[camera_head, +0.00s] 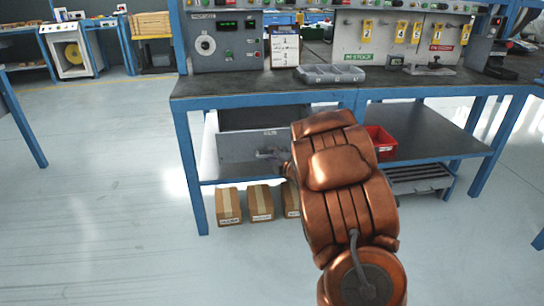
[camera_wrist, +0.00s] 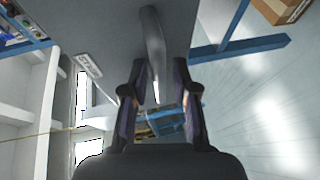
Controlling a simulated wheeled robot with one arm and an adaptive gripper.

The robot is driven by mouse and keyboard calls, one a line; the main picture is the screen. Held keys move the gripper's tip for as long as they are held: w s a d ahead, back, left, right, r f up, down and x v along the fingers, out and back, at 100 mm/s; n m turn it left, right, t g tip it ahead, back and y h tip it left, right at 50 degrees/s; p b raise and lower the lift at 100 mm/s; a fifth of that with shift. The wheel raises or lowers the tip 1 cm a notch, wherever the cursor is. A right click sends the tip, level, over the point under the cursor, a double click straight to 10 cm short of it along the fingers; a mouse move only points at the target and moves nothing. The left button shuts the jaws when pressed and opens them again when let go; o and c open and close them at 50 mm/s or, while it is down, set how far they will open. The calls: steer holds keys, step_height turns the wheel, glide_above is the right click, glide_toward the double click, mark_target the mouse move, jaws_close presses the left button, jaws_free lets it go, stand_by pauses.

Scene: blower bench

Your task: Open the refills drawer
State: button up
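A grey drawer (camera_head: 240,147) with a small label and a bar handle hangs under the left part of the bench; its label is too small to read. A dark area shows above its front, and I cannot tell whether it is the drawer's inside. In the wrist view the grey front (camera_wrist: 105,25) fills the top, with the label (camera_wrist: 88,65) at its left edge. The handle (camera_wrist: 152,45) reaches down between the fingers of my gripper (camera_wrist: 162,88). The fingers are apart, with a visible gap to the handle.
The blue-framed bench (camera_head: 200,88) stands above, with a grey divided tray (camera_head: 330,74) on top. A red bin (camera_head: 380,140) sits on the lower shelf (camera_head: 430,140), right of my arm. Cardboard boxes (camera_head: 229,206) stand on the floor below the drawer.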

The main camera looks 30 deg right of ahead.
steer(key=shift+o, duration=0.3)
steer(key=shift+s, duration=0.1)
steer(key=s+r, duration=0.2)
steer(key=s, duration=0.9)
steer(key=shift+s, duration=0.25)
stand_by(0.4)
